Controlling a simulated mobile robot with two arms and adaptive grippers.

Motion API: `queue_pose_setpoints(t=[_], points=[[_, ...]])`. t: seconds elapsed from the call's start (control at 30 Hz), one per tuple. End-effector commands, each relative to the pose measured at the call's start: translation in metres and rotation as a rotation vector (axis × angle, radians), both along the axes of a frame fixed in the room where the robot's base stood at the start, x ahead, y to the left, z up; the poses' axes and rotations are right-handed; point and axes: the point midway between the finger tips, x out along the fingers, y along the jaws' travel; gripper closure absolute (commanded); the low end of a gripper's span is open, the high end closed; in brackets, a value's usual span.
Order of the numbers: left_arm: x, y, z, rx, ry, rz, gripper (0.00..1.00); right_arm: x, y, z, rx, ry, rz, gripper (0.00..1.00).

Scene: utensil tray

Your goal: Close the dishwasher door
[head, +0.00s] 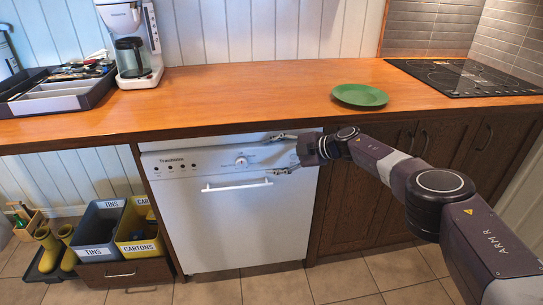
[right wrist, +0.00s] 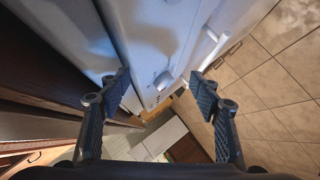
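The white dishwasher (head: 235,225) stands under the wooden counter. Its door is upright, with a knob (head: 241,162) on the panel and a bar handle (head: 237,186) below it. A pale strip shows along the door's top edge; I cannot tell whether the door is fully flush. My right gripper (head: 277,154) is at the upper right of the door, fingers spread and pointing left across the panel. In the right wrist view my right gripper (right wrist: 161,92) is open, with white dishwasher surfaces between and beyond its fingers and the handle (right wrist: 211,46) at upper right. Contact is unclear.
The counter (head: 250,92) holds a green plate (head: 360,95), a coffee maker (head: 130,45), a utensil tray (head: 55,97) and a cooktop (head: 465,77). Bins (head: 100,225) and yellow boots (head: 48,248) stand at lower left. The tiled floor (head: 285,285) before the dishwasher is clear.

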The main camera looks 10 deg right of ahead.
Motion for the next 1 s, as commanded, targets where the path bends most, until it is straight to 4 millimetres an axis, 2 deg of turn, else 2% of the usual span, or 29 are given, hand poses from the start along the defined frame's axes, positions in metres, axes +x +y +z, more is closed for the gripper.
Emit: queue_pose_setpoints(t=[0.33,0.53,0.77,1.0], points=[[0.009,0.003,0.002,0.003,-0.011,0.000,1.00,0.000,0.001,0.002,0.002,-0.001,0.002,0.44],[0.006,0.003,0.001,0.004,-0.007,0.000,1.00,-0.002,-0.003,0.005,0.003,-0.001,0.001,0.44],[0.005,0.002,0.001,0.003,-0.007,-0.001,1.00,-0.012,-0.017,0.013,0.004,-0.002,0.002,0.44],[0.004,0.002,0.001,0.002,-0.006,-0.001,1.00,-0.028,-0.041,0.027,0.004,-0.003,0.000,0.44]])
